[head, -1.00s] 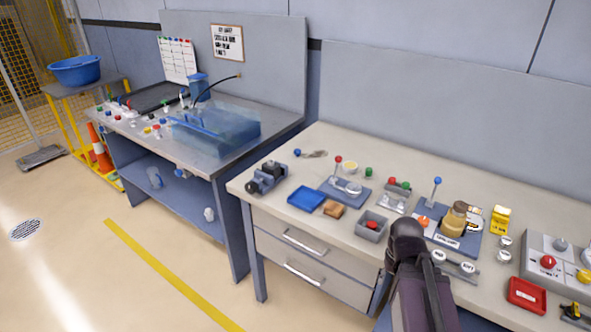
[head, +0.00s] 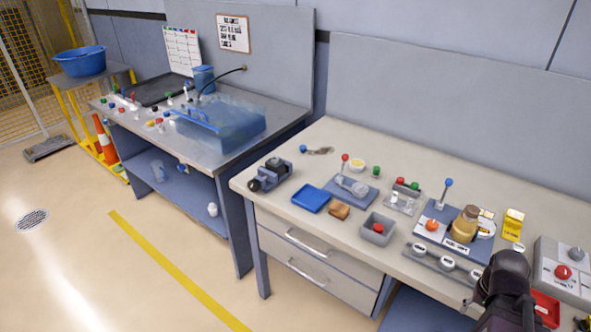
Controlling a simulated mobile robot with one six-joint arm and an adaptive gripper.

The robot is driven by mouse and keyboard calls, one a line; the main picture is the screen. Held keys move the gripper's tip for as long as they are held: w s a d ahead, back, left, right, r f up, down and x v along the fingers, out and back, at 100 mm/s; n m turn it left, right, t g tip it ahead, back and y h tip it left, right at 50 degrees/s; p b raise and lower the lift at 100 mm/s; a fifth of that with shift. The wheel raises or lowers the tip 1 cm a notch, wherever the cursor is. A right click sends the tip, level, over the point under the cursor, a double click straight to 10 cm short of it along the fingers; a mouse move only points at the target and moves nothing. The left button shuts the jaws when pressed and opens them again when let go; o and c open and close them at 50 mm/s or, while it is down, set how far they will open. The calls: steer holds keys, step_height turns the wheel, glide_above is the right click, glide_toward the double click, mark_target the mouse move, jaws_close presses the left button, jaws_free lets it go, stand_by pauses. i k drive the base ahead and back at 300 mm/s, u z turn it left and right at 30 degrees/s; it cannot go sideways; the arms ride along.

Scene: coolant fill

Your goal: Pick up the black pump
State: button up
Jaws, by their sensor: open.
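A small black and grey-blue device (head: 268,175) sits at the near left corner of the beige bench. It is the closest match to the black pump, but I cannot tell for certain that it is the pump. It rests on the bench with nothing touching it. A dark part of my arm (head: 506,278) shows at the lower right, far to the right of that device and over the bench's front edge. The fingers of my gripper cannot be made out.
The beige bench (head: 300,213) holds a blue tray (head: 311,198), a grey bin (head: 377,229), an amber jar (head: 465,224) and a control box (head: 566,268). A steel bench (head: 225,150) with a clear blue tank (head: 235,125) stands left. The floor in front is open.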

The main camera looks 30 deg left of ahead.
mark_target(275, 164)
steer(key=z, duration=0.1)
steer(key=k, duration=1)
steer(key=u, duration=1.7)
steer(key=i, duration=1)
steer(key=z, duration=0.1)
